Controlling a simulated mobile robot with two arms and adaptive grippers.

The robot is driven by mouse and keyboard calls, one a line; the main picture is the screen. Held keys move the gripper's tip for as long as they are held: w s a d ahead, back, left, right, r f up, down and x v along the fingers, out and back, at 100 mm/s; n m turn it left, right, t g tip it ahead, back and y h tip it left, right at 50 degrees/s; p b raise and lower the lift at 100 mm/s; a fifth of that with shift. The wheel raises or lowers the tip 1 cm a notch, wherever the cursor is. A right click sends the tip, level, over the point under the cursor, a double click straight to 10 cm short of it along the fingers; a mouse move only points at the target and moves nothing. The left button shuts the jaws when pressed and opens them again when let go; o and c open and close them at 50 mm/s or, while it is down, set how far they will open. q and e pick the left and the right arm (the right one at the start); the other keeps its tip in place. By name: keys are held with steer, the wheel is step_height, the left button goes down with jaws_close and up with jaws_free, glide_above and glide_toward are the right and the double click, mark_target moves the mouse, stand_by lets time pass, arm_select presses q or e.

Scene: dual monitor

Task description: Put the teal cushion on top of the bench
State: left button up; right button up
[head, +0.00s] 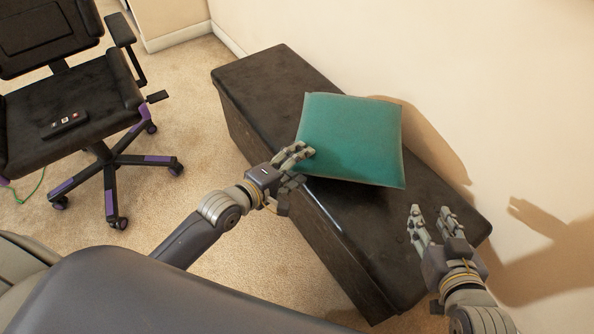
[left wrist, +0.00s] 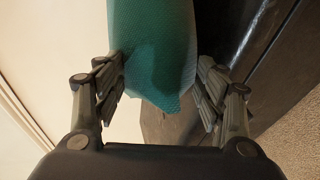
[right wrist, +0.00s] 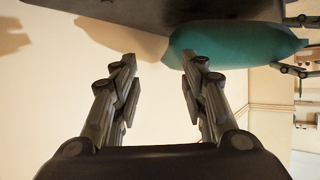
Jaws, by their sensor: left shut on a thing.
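The teal cushion (head: 350,137) is over the middle of the dark bench (head: 268,82) in the head view. My left gripper (head: 298,165) is shut on the cushion's near left edge. In the left wrist view the cushion (left wrist: 160,62) lies between the fingers, with the bench's dark side (left wrist: 262,50) to its right. I cannot tell whether the cushion touches the bench top. My right gripper (head: 432,222) is open and empty over the bench's right end. The right wrist view shows the cushion (right wrist: 235,43) beyond its fingers.
A black office chair (head: 75,118) with purple trim stands at the left, with a small dark remote (head: 64,124) on its seat. A cream wall (head: 480,70) runs behind the bench. Carpet (head: 215,170) between chair and bench is clear.

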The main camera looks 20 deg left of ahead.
arm_select(q)
steer(key=shift+f+b, duration=0.45)
steer(key=shift+f, duration=0.65)
steer(key=o, duration=1.6)
steer(key=shift+f, duration=0.1)
steer(key=shift+c, duration=0.2)
arm_select(e)
step_height(320, 180, up, 6)
steer(key=w+a+t+y, duration=0.1)
steer(key=w+t, duration=0.1)
steer(key=t, duration=0.1)
steer(key=shift+w+a+f, duration=0.2)
steer(key=shift+w+a, duration=0.05)
steer(key=shift+w, duration=0.05)
arm_select(q)
steer(key=shift+s, duration=0.1)
